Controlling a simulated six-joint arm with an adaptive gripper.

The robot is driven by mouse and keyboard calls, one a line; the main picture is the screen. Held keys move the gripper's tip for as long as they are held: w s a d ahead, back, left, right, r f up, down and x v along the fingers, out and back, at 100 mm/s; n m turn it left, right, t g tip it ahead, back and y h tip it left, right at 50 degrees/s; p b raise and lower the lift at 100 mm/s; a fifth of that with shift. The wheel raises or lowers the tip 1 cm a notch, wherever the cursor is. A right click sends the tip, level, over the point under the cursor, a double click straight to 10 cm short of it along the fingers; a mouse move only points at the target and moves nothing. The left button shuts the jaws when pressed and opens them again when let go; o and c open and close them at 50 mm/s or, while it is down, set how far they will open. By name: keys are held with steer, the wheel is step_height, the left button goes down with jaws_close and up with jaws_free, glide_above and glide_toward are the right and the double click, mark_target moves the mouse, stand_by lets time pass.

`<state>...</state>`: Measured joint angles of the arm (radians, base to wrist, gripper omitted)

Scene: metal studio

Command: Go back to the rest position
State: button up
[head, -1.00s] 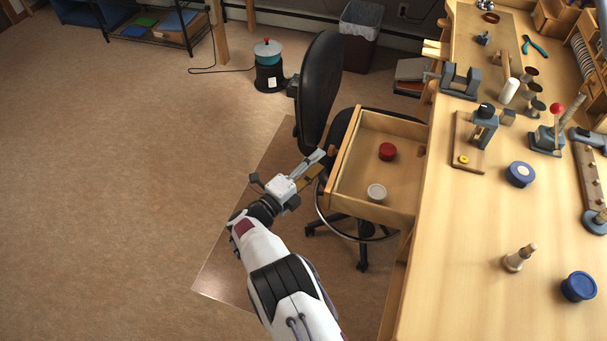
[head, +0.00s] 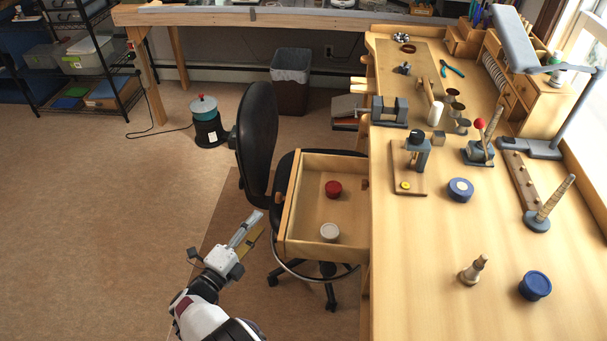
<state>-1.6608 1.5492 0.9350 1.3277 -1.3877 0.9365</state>
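My gripper (head: 256,224) is in the lower middle of the head view, pointing up and right. Its grey finger and a yellow-brown finger lie close together, and the gap between them is too small to judge. Nothing shows between them. The gripper is just left of the front of the open wooden drawer (head: 315,254), apart from it as far as I can tell. The drawer holds a red round container (head: 333,189) and a white one (head: 329,232).
A black chair (head: 257,135) stands behind and partly under the drawer. The wooden workbench (head: 430,300) on the right carries several tools, a blue container (head: 535,286) and another blue container (head: 460,189). The floor (head: 90,230) on the left is clear.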

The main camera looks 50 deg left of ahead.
steer(key=w+r+n+g+y, duration=0.2)
steer(key=w+r+n+g, duration=0.15)
steer(key=w+r, duration=1.95)
steer(key=w+d+r+n, duration=0.1)
steer(key=w+d+r, duration=0.2)
steer(key=d+r, duration=0.2)
steer(key=w+d+r+n+g, duration=0.1)
steer(key=w+d+r, duration=0.3)
steer(key=d, duration=0.4)
steer(key=w+d+r+n+g, duration=0.1)
steer(key=w+d+r+n, duration=0.2)
steer(key=d+r, duration=0.3)
steer(key=shift+w+d+r, duration=0.15)
steer(key=shift+w, duration=0.4)
steer(key=s+d+r+n+g+h, duration=0.15)
steer(key=s+d, duration=0.25)
steer(key=d, duration=1.1)
steer(key=s+d+r+n+g+h, duration=0.1)
steer(key=s+d+r+n+h, duration=0.15)
steer(key=d, duration=1.25)
steer(key=s+d+f+g+h, duration=0.1)
steer(key=s+d+f, duration=0.3)
steer(key=s+d, duration=0.8)
steer(key=s+d+f+n+g+h, duration=0.1)
steer(key=s+d+f+h, duration=0.3)
steer(key=s+d, duration=0.7)
steer(key=shift+s+d+f+g, duration=0.35)
steer(key=shift+s+f+g, duration=0.15)
steer(key=shift+s+f, duration=0.15)
